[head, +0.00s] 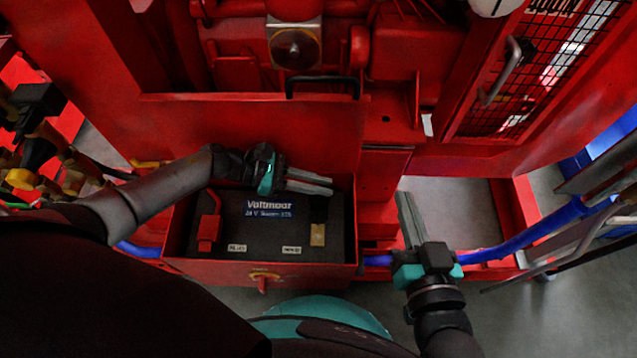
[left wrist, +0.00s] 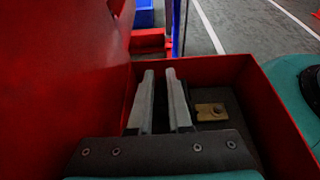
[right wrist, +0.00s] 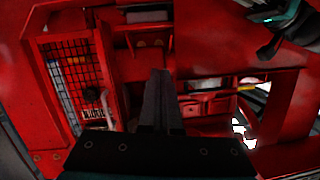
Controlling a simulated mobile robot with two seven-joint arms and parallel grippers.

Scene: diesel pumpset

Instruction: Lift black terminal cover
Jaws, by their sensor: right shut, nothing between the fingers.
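The black battery box holds a brass terminal (head: 317,235) with its metal exposed; it also shows in the left wrist view (left wrist: 211,111). A dark piece that looks like the black terminal cover (head: 319,209) stands just behind the terminal. My left gripper (head: 331,185) is above the box's rear right part, close to this dark piece. Its fingers are slightly apart; I see nothing clearly gripped, and whether they touch the cover is unclear. The left wrist view shows the narrow gap (left wrist: 160,78). My right gripper (head: 404,195) is shut and empty, right of the box.
The red tray (head: 262,268) around the battery has raised walls and a red knob (head: 263,283) in front. A red terminal cover (head: 209,228) sits at the battery's left. Red machine panels rise behind, with a mesh guard (head: 540,60) at right. Blue pipe (head: 525,232) runs right.

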